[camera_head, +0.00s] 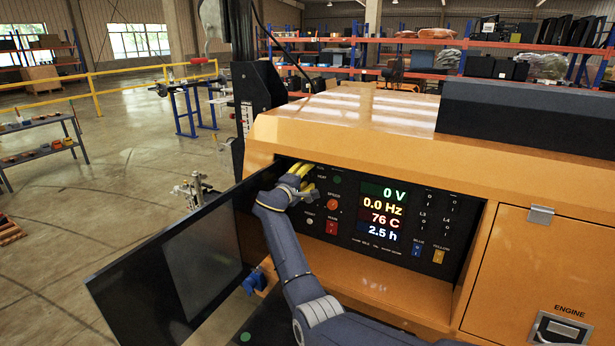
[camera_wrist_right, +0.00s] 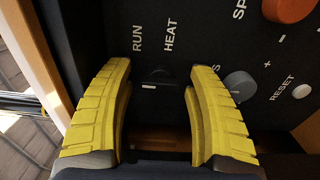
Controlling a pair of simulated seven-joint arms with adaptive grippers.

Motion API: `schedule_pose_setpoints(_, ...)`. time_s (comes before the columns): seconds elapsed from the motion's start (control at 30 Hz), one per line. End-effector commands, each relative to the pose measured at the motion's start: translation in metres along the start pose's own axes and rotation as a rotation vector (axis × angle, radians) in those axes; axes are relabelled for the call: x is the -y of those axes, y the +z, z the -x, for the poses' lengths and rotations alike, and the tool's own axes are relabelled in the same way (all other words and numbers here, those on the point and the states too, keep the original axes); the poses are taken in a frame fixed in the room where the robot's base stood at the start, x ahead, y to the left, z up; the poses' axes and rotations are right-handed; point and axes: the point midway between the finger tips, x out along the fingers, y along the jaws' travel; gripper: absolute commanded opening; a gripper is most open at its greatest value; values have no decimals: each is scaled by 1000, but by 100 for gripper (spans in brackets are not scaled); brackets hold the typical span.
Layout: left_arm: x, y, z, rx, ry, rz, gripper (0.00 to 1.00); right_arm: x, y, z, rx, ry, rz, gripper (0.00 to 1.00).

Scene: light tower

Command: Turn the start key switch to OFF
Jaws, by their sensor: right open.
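The control panel (camera_head: 430,205) is set in the orange light tower housing. My right gripper (camera_head: 306,180) is at the panel's upper left and hides that corner in the head view. In the right wrist view the open yellow fingers of my right gripper (camera_wrist_right: 161,75) stand either side of a dark switch (camera_wrist_right: 158,76), beside the words RUN and HEAT, apparently the start key switch. A small white mark shows near it. Its exact position and any OFF label cannot be made out. Contact with the fingers cannot be told. My left gripper is not in view.
An orange speed knob (camera_head: 333,204), a white reset button (camera_head: 309,221) and a red switch (camera_head: 331,227) are close to the right gripper. A grey knob (camera_wrist_right: 240,86) is beside one finger. The open dark door (camera_head: 185,262) stands left of the panel.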

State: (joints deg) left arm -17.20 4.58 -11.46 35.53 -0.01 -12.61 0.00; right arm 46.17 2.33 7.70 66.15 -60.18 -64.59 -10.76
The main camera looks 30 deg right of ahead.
Motion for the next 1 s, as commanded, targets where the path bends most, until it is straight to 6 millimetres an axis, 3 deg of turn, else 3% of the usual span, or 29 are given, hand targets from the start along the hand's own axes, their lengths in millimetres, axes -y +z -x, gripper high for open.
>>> schedule_pose_setpoints(0.37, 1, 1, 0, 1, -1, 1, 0, 0, 0, 7, -1, 0, 0, 58)
schedule_pose_setpoints(1.0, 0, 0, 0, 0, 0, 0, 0, 1, 0, 104, -1, -1, -2, 58)
